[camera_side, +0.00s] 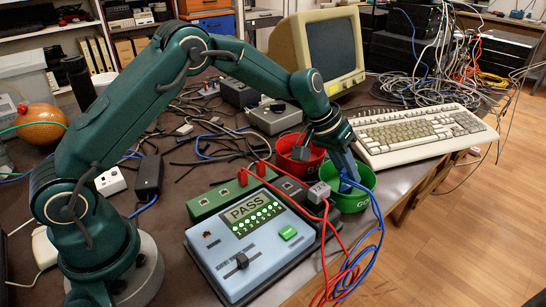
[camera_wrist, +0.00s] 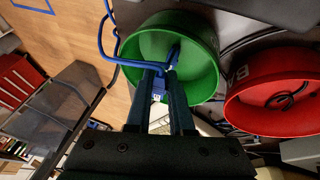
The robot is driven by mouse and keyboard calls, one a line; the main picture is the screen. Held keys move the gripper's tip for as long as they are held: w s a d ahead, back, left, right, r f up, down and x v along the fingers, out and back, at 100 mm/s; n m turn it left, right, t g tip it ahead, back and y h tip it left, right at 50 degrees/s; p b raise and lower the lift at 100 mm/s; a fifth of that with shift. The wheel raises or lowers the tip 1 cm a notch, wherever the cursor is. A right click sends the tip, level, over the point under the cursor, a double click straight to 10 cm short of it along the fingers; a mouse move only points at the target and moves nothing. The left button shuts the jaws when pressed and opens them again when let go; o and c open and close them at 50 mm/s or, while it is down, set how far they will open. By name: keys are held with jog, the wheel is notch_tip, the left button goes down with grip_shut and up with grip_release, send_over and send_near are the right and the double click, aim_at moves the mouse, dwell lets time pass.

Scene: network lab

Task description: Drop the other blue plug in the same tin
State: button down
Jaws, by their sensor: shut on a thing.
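My gripper (camera_side: 346,174) points down at the mouth of the green tin (camera_side: 358,203), at the right end of the bench group. It is shut on a blue plug (camera_wrist: 158,89), which shows between the fingers in the wrist view. The plug is over or just within the mouth of the green tin (camera_wrist: 206,75); I cannot tell how deep. Its blue cable (camera_side: 379,225) hangs over the rim, down past the bench's front edge. Another bit of blue (camera_wrist: 173,54) shows inside the tin; I cannot tell whether it is plug or cable.
A red tin (camera_side: 312,168) stands close behind the green one, with a dark cable in it. The light blue tester (camera_side: 240,245) reads PASS. Red cables (camera_side: 327,245) run beside it over the edge. A keyboard (camera_side: 420,135) lies behind right.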

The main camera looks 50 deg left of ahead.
jog(key=shift+f, duration=0.1)
jog(key=c, duration=0.7)
grip_release()
notch_tip(320, 180, up, 7)
jog(key=shift+r, duration=0.1)
